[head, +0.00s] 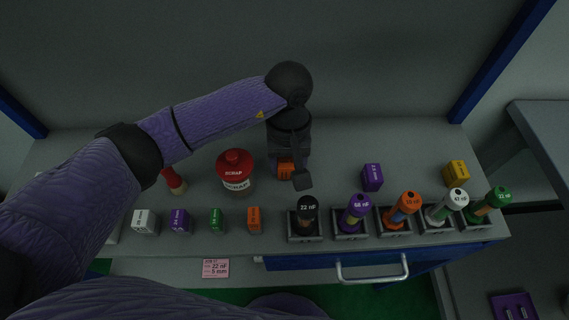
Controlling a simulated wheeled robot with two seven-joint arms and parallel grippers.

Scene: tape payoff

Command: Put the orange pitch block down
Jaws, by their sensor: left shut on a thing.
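My left gripper (290,174) reaches down over the middle of the bench from a purple-sleeved arm. It is shut on an orange pitch block (285,170), which is partly hidden by the dark jaws. The block is at or close above the bench top; I cannot tell whether it touches. It is right of the red scrap jar (235,168). Another orange block (254,219) stands in the front row. My right gripper is not in view.
A white block (144,222), a purple block (180,221) and a green block (216,220) share the front row. Several labelled reels stand in holders at front right, including a black one (307,212). A purple block (372,177) and a yellow block (456,173) stand behind them, with bare bench between.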

